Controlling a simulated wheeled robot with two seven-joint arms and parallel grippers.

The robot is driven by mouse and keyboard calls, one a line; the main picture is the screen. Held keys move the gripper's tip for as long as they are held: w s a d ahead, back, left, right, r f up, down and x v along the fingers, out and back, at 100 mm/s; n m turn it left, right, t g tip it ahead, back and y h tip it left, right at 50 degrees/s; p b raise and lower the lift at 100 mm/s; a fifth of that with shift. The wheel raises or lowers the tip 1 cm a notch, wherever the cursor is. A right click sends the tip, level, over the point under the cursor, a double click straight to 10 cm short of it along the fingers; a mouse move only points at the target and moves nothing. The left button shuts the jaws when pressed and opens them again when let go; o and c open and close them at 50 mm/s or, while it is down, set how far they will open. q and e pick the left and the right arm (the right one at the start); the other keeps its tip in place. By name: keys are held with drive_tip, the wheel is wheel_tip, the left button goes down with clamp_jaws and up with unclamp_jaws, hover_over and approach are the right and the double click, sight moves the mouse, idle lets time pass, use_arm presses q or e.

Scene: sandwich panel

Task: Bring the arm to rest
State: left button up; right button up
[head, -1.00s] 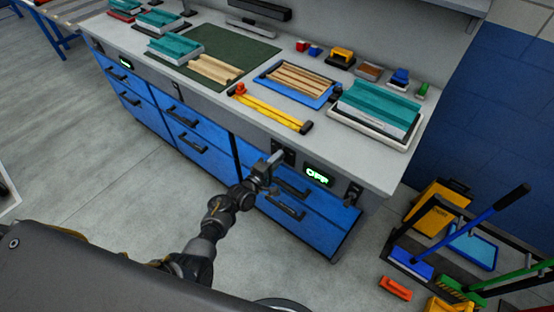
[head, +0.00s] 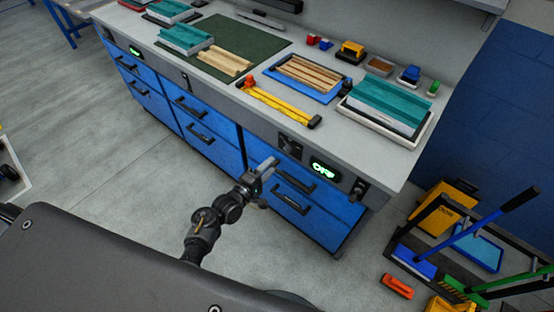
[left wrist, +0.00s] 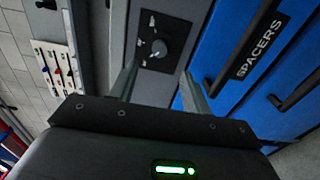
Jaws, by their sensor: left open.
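My left gripper (head: 263,176) is open and empty in the head view, in front of the bench's blue drawers (head: 302,205). In the left wrist view its two fingers (left wrist: 160,85) stand apart. A black rotary knob (left wrist: 158,48) on a panel shows beyond and between them, with a gap to it that I cannot judge. A drawer labelled SPACERS (left wrist: 262,42) is to the right. A green-lit display (head: 323,169) sits to the right of the knob panel (head: 290,147) on the bench front. My right gripper is not in view.
The bench top holds teal panels (head: 388,102), a blue tray of wooden strips (head: 303,76), a yellow clamp (head: 278,104) and a green mat (head: 236,45). A rack with blue- and green-handled tools (head: 455,240) stands on the floor at right.

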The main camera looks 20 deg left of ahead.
use_arm(q)
drive_tip(key=shift+v, duration=1.1)
drive_tip(key=s+a+f+m+g+y, duration=0.15)
drive_tip(key=s+f+m+g, duration=0.35)
drive_tip(key=f, duration=0.7)
drive_tip(key=s+f+m+g+y, duration=0.25)
drive_tip(key=s+f+m, duration=0.35)
drive_tip(key=f, duration=0.6)
drive_tip(key=s+a+f+m+g+y, duration=0.1)
drive_tip(key=s+f, duration=0.3)
drive_tip(key=s, duration=0.7)
drive_tip(key=s+a+f+m+g+y, duration=0.1)
drive_tip(key=s+a+f+m+g, duration=0.1)
drive_tip(key=s, duration=1)
drive_tip(key=s+a+f+m+g, duration=0.2)
drive_tip(key=s+f+g, duration=0.3)
drive_tip(key=s+f, duration=0.3)
drive_tip(key=s+a, duration=0.1)
drive_tip(key=s, duration=0.2)
drive_tip(key=shift+s+y, duration=0.35)
drive_tip(key=shift+y, duration=0.05)
